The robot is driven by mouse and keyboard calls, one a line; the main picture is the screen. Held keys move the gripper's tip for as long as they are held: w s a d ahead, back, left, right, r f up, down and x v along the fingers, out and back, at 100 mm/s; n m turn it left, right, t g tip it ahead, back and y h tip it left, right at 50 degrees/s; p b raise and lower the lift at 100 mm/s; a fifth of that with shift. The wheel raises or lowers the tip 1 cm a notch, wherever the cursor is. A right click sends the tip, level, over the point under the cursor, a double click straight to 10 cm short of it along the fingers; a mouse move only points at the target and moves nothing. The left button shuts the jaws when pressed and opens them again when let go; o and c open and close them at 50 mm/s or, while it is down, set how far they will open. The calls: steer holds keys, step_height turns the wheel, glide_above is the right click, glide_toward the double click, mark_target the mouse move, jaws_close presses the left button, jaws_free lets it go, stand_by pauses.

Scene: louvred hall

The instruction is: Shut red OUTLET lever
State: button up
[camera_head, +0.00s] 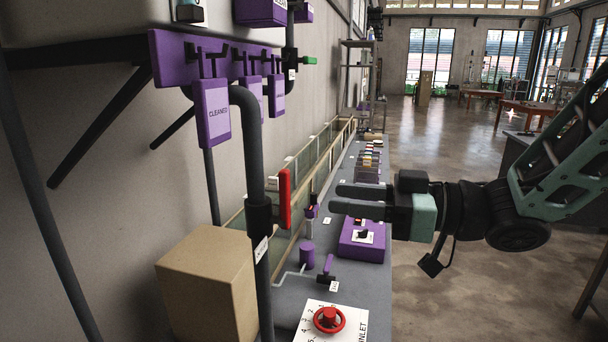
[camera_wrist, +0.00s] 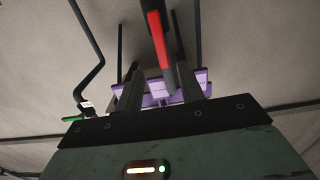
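A red lever (camera_head: 285,198) stands upright beside a dark vertical pipe (camera_head: 252,150), on a dark valve body (camera_head: 259,218). A small tag (camera_head: 261,249) hangs on the pipe below it; its text is too small to read. My gripper (camera_head: 334,199) points left toward the lever, its two fingers apart with nothing between them in the head view. A gap shows between the fingertips and the lever. In the wrist view, the lever (camera_wrist: 159,40) lies ahead of my gripper (camera_wrist: 160,75), in line with the space between the fingers.
A cardboard box (camera_head: 205,285) stands left of the pipe's lower end. A red wheel (camera_head: 328,319) on an INLET plate, a purple lever (camera_head: 327,266) and a purple box (camera_head: 362,240) sit on the bench. Purple CLEANED tags (camera_head: 213,112) hang above. Open floor (camera_head: 440,290) lies right.

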mark_target(289, 189)
steer(key=shift+r+b+x, duration=0.1)
steer(key=shift+b+x, duration=0.3)
steer(key=shift+x, duration=2.05)
steer(key=shift+r+b+x, duration=0.15)
steer(key=shift+b+x, duration=0.2)
steer(key=shift+x, duration=2.1)
steer(key=shift+s, duration=0.1)
jaws_close()
